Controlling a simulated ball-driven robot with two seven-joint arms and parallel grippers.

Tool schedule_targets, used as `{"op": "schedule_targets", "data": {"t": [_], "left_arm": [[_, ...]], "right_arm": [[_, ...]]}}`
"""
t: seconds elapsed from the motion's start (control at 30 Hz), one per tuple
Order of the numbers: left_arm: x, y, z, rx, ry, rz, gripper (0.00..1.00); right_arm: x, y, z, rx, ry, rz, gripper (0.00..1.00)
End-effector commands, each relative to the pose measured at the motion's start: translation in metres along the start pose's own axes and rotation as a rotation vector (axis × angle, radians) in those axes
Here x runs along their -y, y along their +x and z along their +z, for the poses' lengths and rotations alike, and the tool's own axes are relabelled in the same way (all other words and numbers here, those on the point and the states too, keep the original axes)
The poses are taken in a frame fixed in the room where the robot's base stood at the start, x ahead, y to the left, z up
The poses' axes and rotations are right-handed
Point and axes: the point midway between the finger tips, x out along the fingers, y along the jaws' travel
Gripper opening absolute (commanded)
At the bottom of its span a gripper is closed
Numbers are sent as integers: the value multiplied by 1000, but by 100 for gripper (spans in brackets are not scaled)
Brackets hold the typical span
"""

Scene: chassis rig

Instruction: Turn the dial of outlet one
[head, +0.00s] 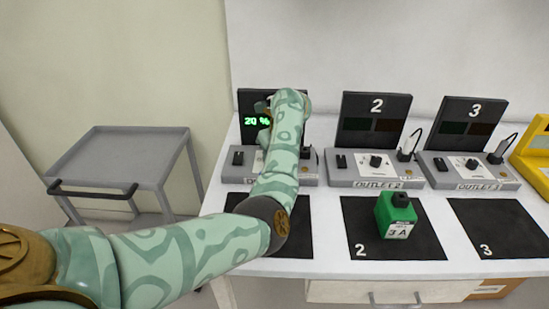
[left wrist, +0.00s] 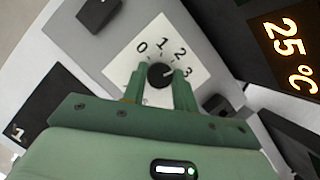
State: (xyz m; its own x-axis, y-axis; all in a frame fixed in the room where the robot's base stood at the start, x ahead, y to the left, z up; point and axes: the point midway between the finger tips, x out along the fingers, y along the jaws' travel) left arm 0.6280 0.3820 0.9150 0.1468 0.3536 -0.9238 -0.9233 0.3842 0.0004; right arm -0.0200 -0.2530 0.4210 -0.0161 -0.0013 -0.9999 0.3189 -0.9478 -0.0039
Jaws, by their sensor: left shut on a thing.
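Outlet one's grey box (head: 229,174) stands at the left of the table, mostly hidden behind my left arm. Its dial (left wrist: 160,74) shows in the left wrist view as a round black knob on a white plate marked 0 to 3. My left gripper (left wrist: 158,86) is shut on this dial, one finger on each side. The knob's light mark points to the right side of the scale; the exact setting is hard to read. Outlet one's display shows a green 20 % (head: 257,121) in the head view and an orange 25 °C (left wrist: 287,55) in the wrist view. My right gripper is not in view.
Outlet two (head: 347,179) and outlet three (head: 441,179) stand to the right, each with a dial and a plug. A green 3 A block (head: 396,222) sits on mat 2 (head: 362,215). Mat 3 (head: 500,225) is empty. A grey cart (head: 118,150) stands left of the table.

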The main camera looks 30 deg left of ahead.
Motion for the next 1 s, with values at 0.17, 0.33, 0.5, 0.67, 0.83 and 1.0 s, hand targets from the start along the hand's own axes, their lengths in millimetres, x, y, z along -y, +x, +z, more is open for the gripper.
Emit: {"op": "schedule_targets", "data": {"t": [0.17, 0.33, 0.5, 0.67, 0.83, 1.0], "left_arm": [[3, 5, -2, -2, -152, 65, 6], [4, 5, -2, -2, -301, 127, 6], [5, 6, -2, -2, -451, 189, 6], [5, 6, 0, -1, -588, 246, 6], [6, 5, 0, 0, -719, 299, 6], [6, 4, 1, -2, -823, 342, 6]], "right_arm": [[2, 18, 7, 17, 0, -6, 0], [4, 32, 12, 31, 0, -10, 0], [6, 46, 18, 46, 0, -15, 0], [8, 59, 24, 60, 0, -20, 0], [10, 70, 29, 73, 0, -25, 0], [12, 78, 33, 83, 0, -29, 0]]}}
